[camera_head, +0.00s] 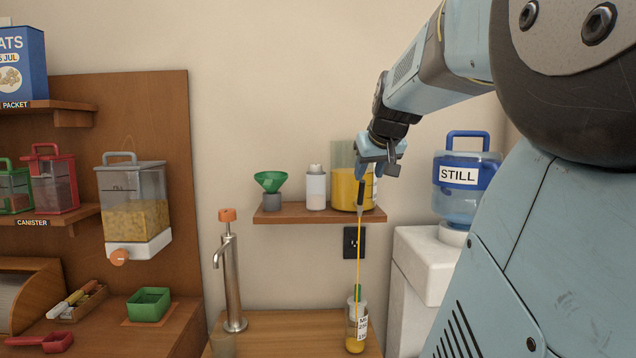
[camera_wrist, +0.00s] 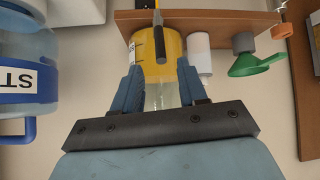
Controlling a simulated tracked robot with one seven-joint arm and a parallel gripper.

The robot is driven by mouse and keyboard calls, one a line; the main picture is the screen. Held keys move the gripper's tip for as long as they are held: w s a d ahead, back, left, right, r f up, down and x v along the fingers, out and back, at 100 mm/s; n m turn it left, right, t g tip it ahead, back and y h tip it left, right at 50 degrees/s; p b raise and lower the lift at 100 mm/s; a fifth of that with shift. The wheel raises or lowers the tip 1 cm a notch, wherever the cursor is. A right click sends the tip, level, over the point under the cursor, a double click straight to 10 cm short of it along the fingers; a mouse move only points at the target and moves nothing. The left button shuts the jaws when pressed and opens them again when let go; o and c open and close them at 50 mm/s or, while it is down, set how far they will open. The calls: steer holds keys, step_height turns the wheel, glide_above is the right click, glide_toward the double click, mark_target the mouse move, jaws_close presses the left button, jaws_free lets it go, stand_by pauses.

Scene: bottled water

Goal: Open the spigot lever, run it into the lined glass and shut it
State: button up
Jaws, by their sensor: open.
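A clear container of yellow liquid (camera_head: 345,188) stands on the wall shelf; it shows upside down in the wrist view (camera_wrist: 172,48). Its dark spigot lever (camera_wrist: 161,50) projects towards my gripper. A thin yellow stream (camera_head: 359,255) falls from the spigot into the glass (camera_head: 355,325) on the counter below. The glass has yellow liquid in its lower part, a white label and something green at its top. My gripper (camera_head: 378,165) is in front of the container. In the wrist view my gripper (camera_wrist: 158,65) is open, its fingers either side of the lever's line, with visible gaps.
The shelf (camera_head: 290,214) also holds a white bottle (camera_head: 316,187) and a green funnel (camera_head: 269,181). A blue STILL water jug (camera_head: 463,200) stands on a white dispenser at right. A metal tap (camera_head: 231,280) rises from the counter left of the glass. A dark wall outlet (camera_head: 352,242) is below the shelf.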

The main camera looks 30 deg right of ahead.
steer(key=shift+v, duration=2.1)
